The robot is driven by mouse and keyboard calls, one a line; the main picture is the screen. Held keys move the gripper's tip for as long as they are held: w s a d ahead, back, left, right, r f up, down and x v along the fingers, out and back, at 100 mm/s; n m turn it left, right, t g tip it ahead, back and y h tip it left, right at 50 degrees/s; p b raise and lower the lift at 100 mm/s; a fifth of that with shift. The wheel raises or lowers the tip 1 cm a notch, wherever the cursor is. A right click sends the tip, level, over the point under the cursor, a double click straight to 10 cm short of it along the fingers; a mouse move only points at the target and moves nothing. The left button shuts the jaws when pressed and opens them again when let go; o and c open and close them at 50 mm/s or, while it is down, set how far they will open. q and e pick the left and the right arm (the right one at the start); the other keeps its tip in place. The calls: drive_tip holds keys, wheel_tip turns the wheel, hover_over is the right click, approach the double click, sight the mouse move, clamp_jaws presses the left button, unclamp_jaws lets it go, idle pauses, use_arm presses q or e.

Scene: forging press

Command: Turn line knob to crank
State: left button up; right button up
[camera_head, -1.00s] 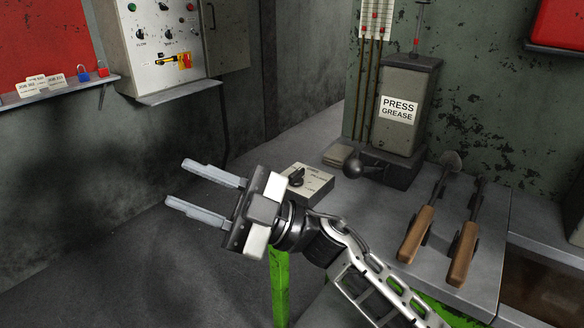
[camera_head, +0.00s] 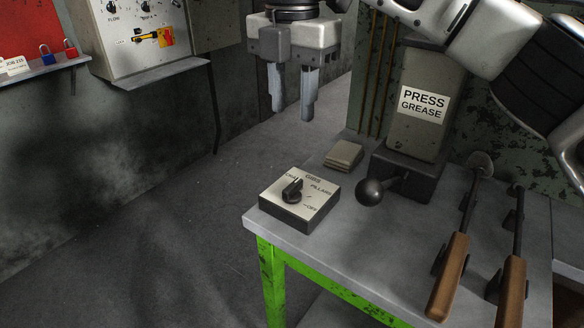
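The line knob (camera_head: 292,190) is a black pointer knob on a small box (camera_head: 299,199) with a pale labelled top. The box sits at the near left corner of the grey bench. The knob's exact setting is hard to read. My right gripper (camera_head: 292,116) hangs above and behind the box, fingers pointing down. Its fingers are apart with a narrow gap and nothing between them. It does not touch the knob. My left gripper is not in view.
A press grease pump (camera_head: 418,139) with a black ball handle (camera_head: 370,191) stands right of the box. A folded cloth (camera_head: 343,156) lies behind it. Two wooden-handled tools (camera_head: 449,275) lie at the right. A control panel (camera_head: 135,35) is on the left wall. Open floor lies left of the bench.

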sight(292, 185)
wheel_tip(292, 185, down, 14)
drive_tip(key=shift+s+f, duration=0.1)
drive_tip(key=shift+f, duration=0.1)
clamp_jaws()
